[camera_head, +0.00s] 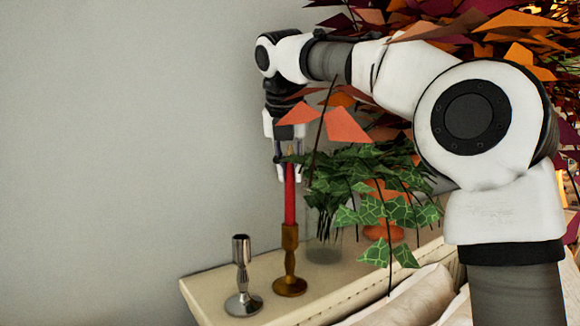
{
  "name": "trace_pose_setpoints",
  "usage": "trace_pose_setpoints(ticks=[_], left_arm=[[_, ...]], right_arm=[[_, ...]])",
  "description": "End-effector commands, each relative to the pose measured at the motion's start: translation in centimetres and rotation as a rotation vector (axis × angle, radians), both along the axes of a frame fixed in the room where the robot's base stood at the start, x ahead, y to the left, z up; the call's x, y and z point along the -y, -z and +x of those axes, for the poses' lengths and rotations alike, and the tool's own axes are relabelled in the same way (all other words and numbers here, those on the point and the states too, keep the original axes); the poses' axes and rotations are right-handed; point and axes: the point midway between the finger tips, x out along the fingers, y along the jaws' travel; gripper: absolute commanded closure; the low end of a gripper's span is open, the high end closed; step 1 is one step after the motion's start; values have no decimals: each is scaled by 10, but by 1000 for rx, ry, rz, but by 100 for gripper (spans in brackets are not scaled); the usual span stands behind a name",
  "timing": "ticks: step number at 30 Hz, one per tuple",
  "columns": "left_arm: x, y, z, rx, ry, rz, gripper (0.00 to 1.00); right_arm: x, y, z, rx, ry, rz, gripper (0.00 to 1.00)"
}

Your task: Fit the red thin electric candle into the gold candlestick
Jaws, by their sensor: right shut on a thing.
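The red thin electric candle (290,200) is upright in the middle of the head view. My right gripper (288,172) points down and is shut on the candle's upper part. The gold candlestick (290,264) stands on a pale shelf directly below the candle. The candle's lower end meets the top of the gold candlestick; I cannot tell how deep it sits inside. My left gripper is not in view.
A silver candlestick (242,280) stands empty to the left on the pale shelf (205,288). A glass vase (324,240) with green leaves stands close on the right. Orange and red foliage partly covers my right arm.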

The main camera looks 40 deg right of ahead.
Motion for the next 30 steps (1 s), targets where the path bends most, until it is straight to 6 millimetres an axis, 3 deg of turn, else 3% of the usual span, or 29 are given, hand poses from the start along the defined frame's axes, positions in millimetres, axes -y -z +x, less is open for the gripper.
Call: trace_pose_setpoints(ticks=[23,24,25,26,30], left_arm=[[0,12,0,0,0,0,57],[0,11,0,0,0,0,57],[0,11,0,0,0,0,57],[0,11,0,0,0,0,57],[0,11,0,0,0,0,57]], right_arm=[[0,20,0,0,-1,0,100],[0,19,0,0,0,0,68],[0,19,0,0,0,0,57],[0,19,0,0,0,0,53],[0,19,0,0,0,0,53]])
